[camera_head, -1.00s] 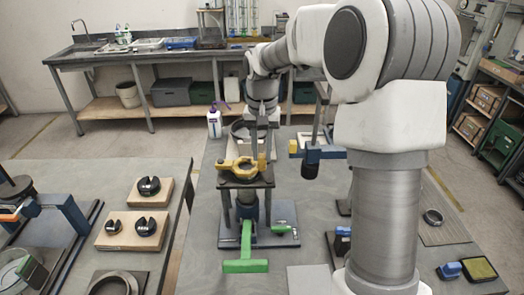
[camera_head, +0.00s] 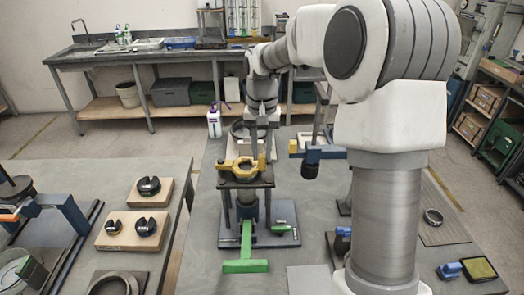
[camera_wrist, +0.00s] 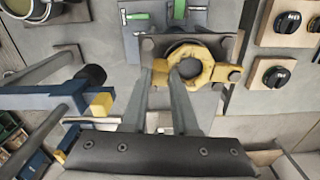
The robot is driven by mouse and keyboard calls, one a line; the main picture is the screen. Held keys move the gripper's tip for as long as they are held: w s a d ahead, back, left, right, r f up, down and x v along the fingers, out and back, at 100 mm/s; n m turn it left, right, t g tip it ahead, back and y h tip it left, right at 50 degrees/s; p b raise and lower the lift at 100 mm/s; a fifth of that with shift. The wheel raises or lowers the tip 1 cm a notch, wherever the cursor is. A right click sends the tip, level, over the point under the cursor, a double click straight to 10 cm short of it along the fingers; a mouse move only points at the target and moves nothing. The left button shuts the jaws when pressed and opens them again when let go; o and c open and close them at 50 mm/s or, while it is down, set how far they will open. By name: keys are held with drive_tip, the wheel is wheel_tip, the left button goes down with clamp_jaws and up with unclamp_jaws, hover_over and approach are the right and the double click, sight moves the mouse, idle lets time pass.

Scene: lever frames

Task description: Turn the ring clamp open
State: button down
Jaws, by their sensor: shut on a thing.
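The yellow ring clamp (camera_head: 240,165) lies flat on a dark square plate on top of a small stand on the table. In the wrist view the ring clamp (camera_wrist: 208,69) circles a dark round opening, with a lug at its right side. My gripper (camera_head: 261,155) reaches down at the ring's right side in the head view. In the wrist view my gripper (camera_wrist: 168,78) has its two fingers at the ring's left side, shut on it. The fingertips partly hide the held part, so its exact shape is unclear.
A green T-shaped handle (camera_head: 245,255) extends from the stand's base toward the front. A blue and yellow fixture (camera_head: 318,154) stands to the right of the clamp. A spray bottle (camera_head: 214,122) is behind it. Wooden blocks with black knobs (camera_head: 133,229) are on the left table.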

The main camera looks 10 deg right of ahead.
drive_tip(key=shift+w+r, duration=0.1)
drive_tip(key=shift+w, duration=0.05)
drive_tip(key=w+n+p, duration=0.2)
drive_tip(key=n, duration=0.1)
drive_tip(key=shift+w+d+r+p, duration=0.1)
drive_tip(key=shift+w+d+p, duration=0.2)
drive_tip(key=shift+w+p, duration=0.1)
drive_tip(key=w+a+n+p, duration=0.8)
drive_tip(key=w+n, duration=0.3)
drive_tip(key=n, duration=0.5)
drive_tip(key=shift+w+a, duration=0.15)
drive_tip(key=shift+a, duration=0.25)
drive_tip(key=c, duration=0.7)
unclamp_jaws()
drive_tip(key=shift+f, duration=0.2)
